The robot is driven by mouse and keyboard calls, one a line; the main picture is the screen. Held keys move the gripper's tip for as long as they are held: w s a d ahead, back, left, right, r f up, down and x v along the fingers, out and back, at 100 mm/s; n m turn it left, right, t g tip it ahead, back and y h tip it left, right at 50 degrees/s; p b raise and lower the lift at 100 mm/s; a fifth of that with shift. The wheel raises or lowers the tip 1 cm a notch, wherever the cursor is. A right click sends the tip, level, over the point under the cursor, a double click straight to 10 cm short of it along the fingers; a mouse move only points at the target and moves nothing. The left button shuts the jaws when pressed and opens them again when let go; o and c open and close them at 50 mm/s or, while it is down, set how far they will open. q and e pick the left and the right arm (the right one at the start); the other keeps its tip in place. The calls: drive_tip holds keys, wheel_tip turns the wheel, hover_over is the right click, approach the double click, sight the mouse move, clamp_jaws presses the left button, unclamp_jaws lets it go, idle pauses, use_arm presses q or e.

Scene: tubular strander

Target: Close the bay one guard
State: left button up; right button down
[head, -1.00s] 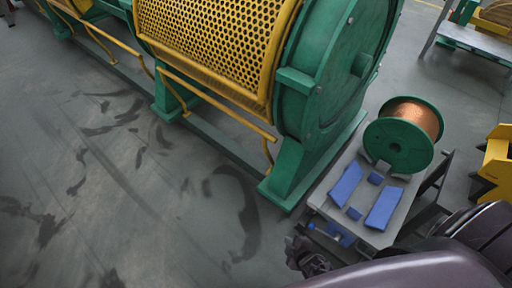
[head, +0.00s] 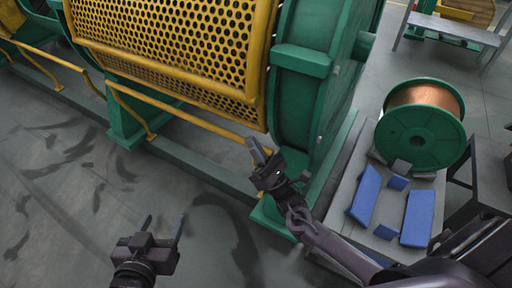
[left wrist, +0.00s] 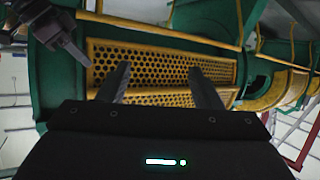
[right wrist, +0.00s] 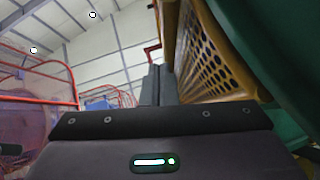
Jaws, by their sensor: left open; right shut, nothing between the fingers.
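The yellow perforated guard (head: 170,45) covers the front of the green machine's drum section, its lower edge above a yellow rail. Whether it is fully closed I cannot tell. My left gripper (head: 165,219) is open and empty, low in front of the machine and apart from the guard. In the left wrist view, the guard's mesh (left wrist: 155,62) shows beyond the open fingers. My right gripper (head: 254,148) is shut and empty, near the guard's lower right corner; contact is unclear. In the right wrist view, the mesh (right wrist: 208,60) rises right of the shut fingers (right wrist: 158,72).
A yellow rail (head: 185,122) runs along the machine's front. A green end housing (head: 300,95) stands right of the guard. A grey table with blue blocks (head: 417,217) and a green-flanged copper spool (head: 420,135) is at right. The floor (head: 60,225) at front left is clear.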

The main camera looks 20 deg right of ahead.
use_arm(q)
drive_tip(key=shift+s+f+g, duration=0.3)
drive_tip(key=shift+f+g, duration=0.1)
drive_tip(key=shift+f, duration=0.35)
use_arm(e)
drive_tip(key=w+a+r, duration=0.1)
drive_tip(key=w+r, duration=0.4)
drive_tip(key=r, duration=0.3)
drive_tip(key=shift+r, duration=0.2)
drive_tip(key=shift+w, duration=0.1)
